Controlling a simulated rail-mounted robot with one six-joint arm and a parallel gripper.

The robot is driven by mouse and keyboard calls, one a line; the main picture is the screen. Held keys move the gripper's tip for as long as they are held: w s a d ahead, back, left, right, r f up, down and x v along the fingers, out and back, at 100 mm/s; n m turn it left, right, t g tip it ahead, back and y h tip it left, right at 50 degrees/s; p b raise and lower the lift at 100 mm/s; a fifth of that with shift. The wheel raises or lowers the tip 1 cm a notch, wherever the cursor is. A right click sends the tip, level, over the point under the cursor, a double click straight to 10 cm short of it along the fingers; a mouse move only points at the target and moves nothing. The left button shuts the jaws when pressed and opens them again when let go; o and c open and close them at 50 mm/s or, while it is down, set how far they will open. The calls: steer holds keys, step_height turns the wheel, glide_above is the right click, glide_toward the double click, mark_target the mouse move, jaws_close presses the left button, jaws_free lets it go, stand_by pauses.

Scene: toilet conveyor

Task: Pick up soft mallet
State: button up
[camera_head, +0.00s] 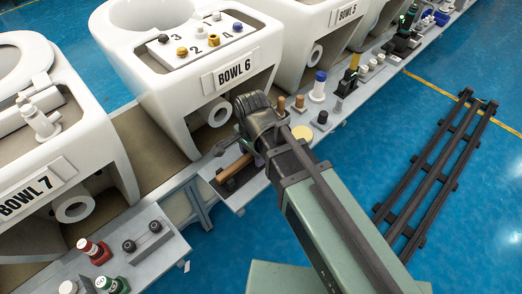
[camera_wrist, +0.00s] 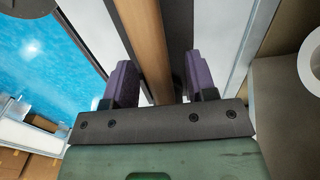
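The soft mallet shows as a brown wooden handle (camera_head: 234,168) lying on the grey tool shelf in front of Bowl 6. Its head is not clear in either view. In the wrist view the wooden handle (camera_wrist: 148,45) runs between the two purple fingers of my gripper (camera_wrist: 158,68), with gaps at both sides. My gripper is open. In the head view it is down at the shelf beside the handle's right end, mostly hidden by my arm.
The grey shelf (camera_head: 239,198) also holds wooden pegs, a blue-topped white bottle (camera_head: 319,87) and a yellow disc (camera_head: 302,132). The Bowl 6 housing (camera_head: 150,85) stands close behind. Dark floor rails (camera_head: 438,165) lie at the right; blue floor around them is clear.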

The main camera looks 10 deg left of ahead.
jaws_close()
steer(key=shift+r, duration=0.15)
step_height(320, 180, up, 20)
steer(key=p, duration=2)
